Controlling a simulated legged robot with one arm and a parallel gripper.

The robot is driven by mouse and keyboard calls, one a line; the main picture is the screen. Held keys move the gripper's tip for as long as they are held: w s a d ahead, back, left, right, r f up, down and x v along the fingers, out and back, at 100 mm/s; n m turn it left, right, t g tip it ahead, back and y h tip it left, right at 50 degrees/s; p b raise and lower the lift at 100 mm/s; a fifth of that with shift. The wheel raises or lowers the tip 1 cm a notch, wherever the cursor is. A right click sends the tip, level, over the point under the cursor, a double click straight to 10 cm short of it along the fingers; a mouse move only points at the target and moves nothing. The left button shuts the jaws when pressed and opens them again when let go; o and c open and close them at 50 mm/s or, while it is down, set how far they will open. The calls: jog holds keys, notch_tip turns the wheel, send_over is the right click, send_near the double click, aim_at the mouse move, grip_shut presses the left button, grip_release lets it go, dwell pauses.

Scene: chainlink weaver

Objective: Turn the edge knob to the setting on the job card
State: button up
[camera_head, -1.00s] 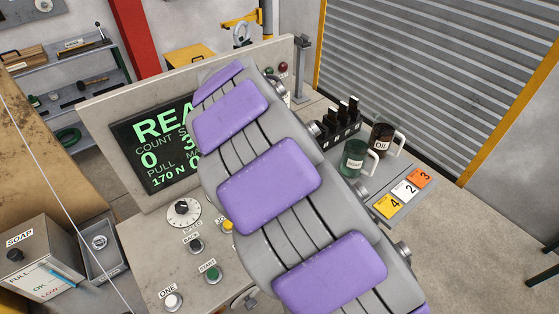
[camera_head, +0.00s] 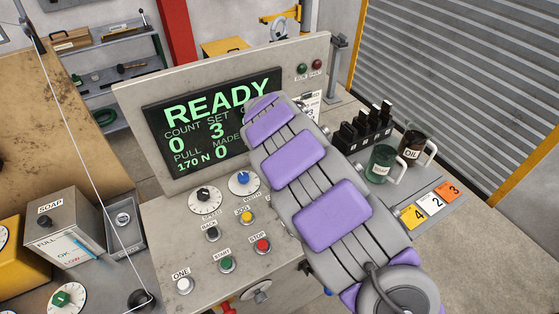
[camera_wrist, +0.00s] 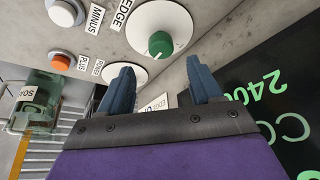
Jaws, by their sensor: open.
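The edge knob (camera_wrist: 160,45) shows in the wrist view as a green cap with a white mark on a white dial, beside the label EDGE (camera_wrist: 124,10). My gripper (camera_wrist: 162,84) is open and empty, its two blue-grey fingers apart below the knob in the picture and not closed on it. A small white card (camera_wrist: 156,104) partly shows between the fingers, its print starting with EDGE; I cannot tell whether it is the job card. In the head view my arm hides my gripper. A white card (camera_head: 311,103) on the back panel there is partly covered by my arm.
The wrist view shows a white MINUS button (camera_wrist: 66,11), an orange PLUS button (camera_wrist: 60,62) and a dark screen (camera_wrist: 285,110). The head view shows a READY screen (camera_head: 205,135), panel buttons, a soap box (camera_head: 70,235), mugs (camera_head: 382,163) and numbered tags (camera_head: 432,204).

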jog(key=x, duration=0.6)
jog(key=shift+w+a+f+b, duration=0.15)
jog(key=shift+a+f+b, duration=0.1)
jog(key=shift+f+b, duration=0.15)
jog(key=shift+d, duration=0.1)
jog(key=shift+d, duration=0.1)
jog(key=shift+c, duration=0.2)
jog(key=shift+c, duration=0.6)
jog(key=c, duration=0.9)
jog(key=shift+r, duration=0.1)
